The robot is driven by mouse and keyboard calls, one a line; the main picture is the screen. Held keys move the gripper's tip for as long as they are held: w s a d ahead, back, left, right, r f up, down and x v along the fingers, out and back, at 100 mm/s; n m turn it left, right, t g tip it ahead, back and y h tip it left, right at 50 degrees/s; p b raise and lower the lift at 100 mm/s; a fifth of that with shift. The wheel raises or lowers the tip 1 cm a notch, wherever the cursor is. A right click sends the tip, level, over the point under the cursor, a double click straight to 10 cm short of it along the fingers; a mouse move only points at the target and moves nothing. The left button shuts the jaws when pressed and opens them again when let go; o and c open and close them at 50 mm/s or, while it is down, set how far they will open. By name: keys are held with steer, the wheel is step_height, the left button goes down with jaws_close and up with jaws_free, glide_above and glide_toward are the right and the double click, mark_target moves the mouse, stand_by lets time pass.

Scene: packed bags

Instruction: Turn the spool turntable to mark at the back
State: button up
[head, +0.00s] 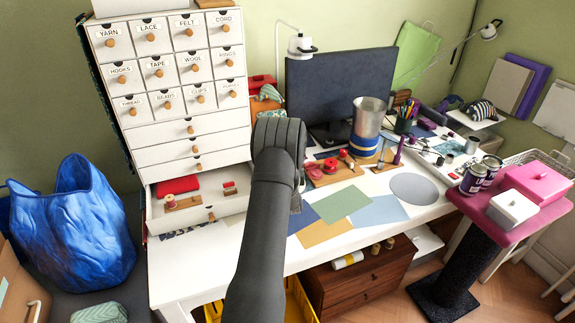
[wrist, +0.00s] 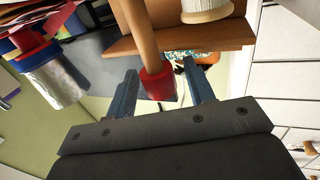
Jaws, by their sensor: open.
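In the wrist view, my gripper (wrist: 160,68) is open, with its two blue-grey fingers on either side of a wooden post (wrist: 139,35) with a red end (wrist: 157,84). I cannot tell whether either finger touches it. The post stands out from a wooden board (wrist: 190,40), and a pale spool (wrist: 206,10) sits beside it. These look like parts of the spool turntable, but I cannot make out its mark. In the head view, my arm hides the gripper's fingers and the place around them. A wooden base with red spools (head: 330,172) shows to the right of my arm.
A tall metal can (head: 368,117) with a blue band stands near the dark monitor (head: 338,85). The white drawer cabinet (head: 171,90) stands left of my arm, with a lower drawer (head: 190,220) pulled out. Coloured sheets (head: 343,203) lie flat on the desk front.

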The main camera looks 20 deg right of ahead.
jaws_close()
steer(key=shift+n+t+y, duration=0.3)
steer(key=shift+n+y, duration=0.3)
steer(key=shift+y, duration=0.3)
steer(key=shift+n+y, duration=1)
steer(key=shift+y, duration=0.5)
steer(key=shift+n+y, duration=1.9)
steer(key=shift+y, duration=1.1)
steer(key=shift+n+g+y, duration=1.3)
steer(key=shift+n+y, duration=0.4)
steer(key=shift+y, duration=0.7)
steer(key=shift+n+g+y, duration=1.2)
steer(key=shift+n+y, duration=0.1)
steer(key=shift+y, duration=0.3)
steer(key=shift+n+g+y, duration=0.6)
steer(key=shift+g, duration=0.2)
